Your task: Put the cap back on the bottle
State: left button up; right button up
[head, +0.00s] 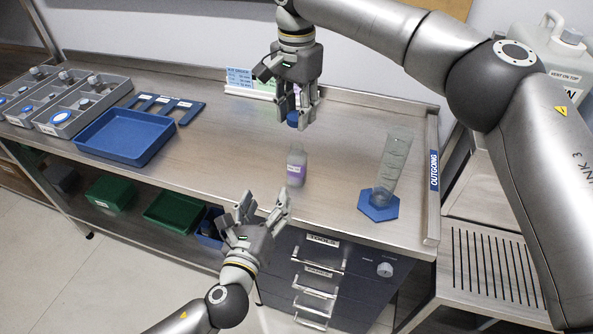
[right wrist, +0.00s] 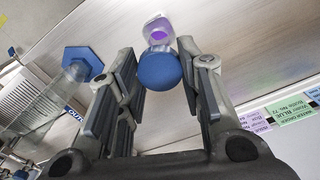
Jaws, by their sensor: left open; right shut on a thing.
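The bottle (head: 296,172), pale with a purple label, stands upright on the steel bench near its front edge. It also shows in the right wrist view (right wrist: 157,27), beyond the fingers. My right gripper (head: 294,112) is above and behind the bottle, shut on the blue cap (head: 292,120). The cap shows as a round blue shape between the fingertips in the right wrist view (right wrist: 158,71). Cap and bottle are apart. My left gripper (head: 264,202) is open and empty, in front of and below the bottle, by the bench's front edge.
A clear measuring cylinder (head: 394,160) with a blue hexagonal base (head: 378,207) stands right of the bottle. A blue tray (head: 125,137) and grey bins (head: 62,98) are at left. Label cards (head: 240,80) stand at the back. The bench around the bottle is clear.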

aim_at(294, 171)
jog(key=shift+d, duration=0.1)
pick_arm(q)
jog(key=d+m+h, duration=0.1)
jog(key=m, duration=0.1)
jog(key=d+m+h, duration=0.1)
jog(key=m, duration=0.2)
jog(key=shift+d+r, duration=0.2)
jog(key=x, duration=1.2)
jog(key=shift+d, duration=0.1)
grip_shut()
pick_arm(e)
jog(key=shift+s+f, duration=0.1)
jog(key=shift+f, duration=2.4)
